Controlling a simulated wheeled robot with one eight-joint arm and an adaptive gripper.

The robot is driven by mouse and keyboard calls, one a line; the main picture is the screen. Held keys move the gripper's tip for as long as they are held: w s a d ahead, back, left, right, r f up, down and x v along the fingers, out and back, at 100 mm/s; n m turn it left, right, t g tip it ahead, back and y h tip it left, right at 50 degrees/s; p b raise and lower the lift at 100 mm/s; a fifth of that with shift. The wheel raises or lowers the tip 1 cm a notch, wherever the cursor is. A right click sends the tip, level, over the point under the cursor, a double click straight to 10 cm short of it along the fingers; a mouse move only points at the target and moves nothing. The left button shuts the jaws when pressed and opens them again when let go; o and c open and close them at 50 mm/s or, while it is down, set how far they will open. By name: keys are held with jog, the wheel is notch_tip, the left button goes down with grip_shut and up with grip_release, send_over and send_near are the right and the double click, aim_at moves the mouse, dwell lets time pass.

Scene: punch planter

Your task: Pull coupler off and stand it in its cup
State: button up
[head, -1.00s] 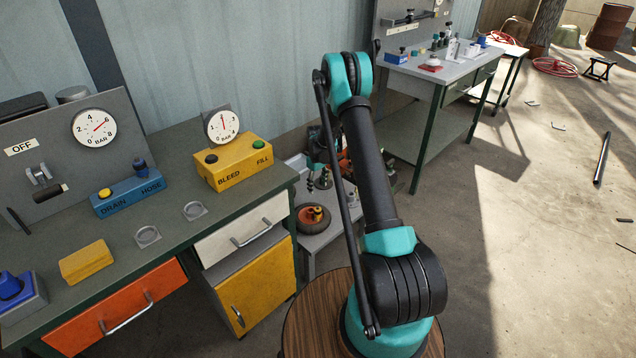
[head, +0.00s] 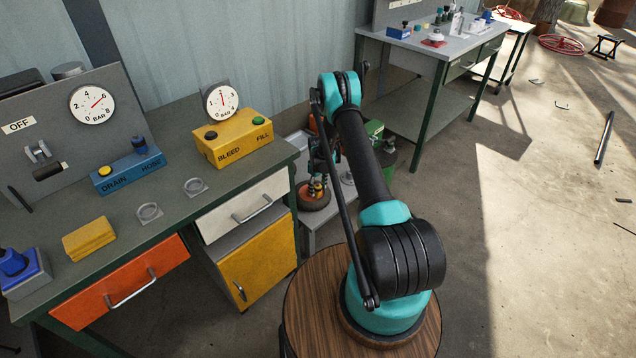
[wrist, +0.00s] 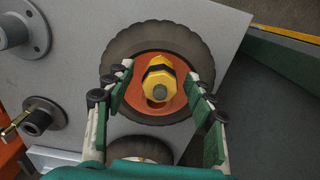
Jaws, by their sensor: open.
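A yellow fitting with a black band (wrist: 158,80), which may be the coupler, stands on the orange hub of a black-tyred wheel (wrist: 122,42). My gripper (wrist: 160,88) is open, its fingers on either side of the fitting with visible gaps. In the head view my gripper (head: 316,182) is low over the wheel (head: 314,202) and partly covers the fitting.
The wheel is on a low grey stand (head: 318,238) beside the workbench (head: 112,268). The yellow BLEED/FILL block (head: 232,140) stands near the bench corner.

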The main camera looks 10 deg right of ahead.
jog(key=shift+f, duration=0.35)
jog(key=shift+c, duration=0.4)
grip_shut()
